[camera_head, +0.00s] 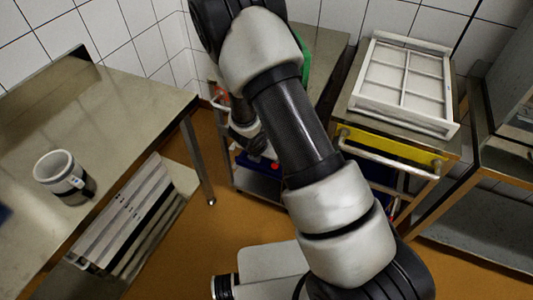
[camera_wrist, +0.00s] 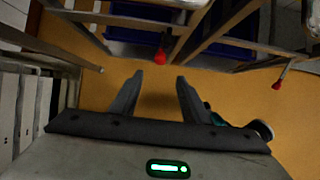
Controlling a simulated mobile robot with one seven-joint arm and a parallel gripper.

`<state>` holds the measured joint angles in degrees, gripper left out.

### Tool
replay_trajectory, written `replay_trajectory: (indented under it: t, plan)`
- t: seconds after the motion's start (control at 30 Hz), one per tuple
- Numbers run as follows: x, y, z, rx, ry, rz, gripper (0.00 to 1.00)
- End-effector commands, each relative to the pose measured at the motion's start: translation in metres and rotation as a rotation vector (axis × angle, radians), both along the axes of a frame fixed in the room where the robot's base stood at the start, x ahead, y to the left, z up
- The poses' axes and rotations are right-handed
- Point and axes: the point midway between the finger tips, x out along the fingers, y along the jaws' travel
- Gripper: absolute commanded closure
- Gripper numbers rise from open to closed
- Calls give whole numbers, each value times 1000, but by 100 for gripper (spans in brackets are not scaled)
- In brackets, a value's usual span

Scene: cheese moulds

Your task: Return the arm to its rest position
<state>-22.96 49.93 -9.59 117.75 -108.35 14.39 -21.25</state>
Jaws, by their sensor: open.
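My arm (camera_head: 295,130) rises from the lower right of the head view to the top middle, then bends down behind itself. My gripper's fingers are hidden in the head view. In the wrist view my gripper (camera_wrist: 159,77) is open and empty, its two fingers well apart over the orange floor (camera_wrist: 160,100). Nothing lies between the fingertips.
A trolley (camera_head: 350,128) on the right carries a white divided tray (camera_head: 372,92). Trolley legs and a red knob (camera_wrist: 160,56) show beyond my fingers. Open floor lies between.

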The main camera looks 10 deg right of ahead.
Motion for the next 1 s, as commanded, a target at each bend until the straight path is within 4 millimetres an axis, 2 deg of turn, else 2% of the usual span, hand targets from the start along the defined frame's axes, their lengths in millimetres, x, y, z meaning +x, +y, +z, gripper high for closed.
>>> replay_trajectory:
  t: [0.57,0.67,0.77,0.87,0.9,1.0]
  plan:
    - [-1,1,3,0,-1,-2,58]
    - [4,-2,18,13,-31,-46,58]
    - [16,-12,60,54,-112,-178,58]
    - [23,-32,127,129,-237,-405,58]
    - [21,-42,156,166,-290,-513,58]
    - [7,-66,220,263,-403,-778,58]
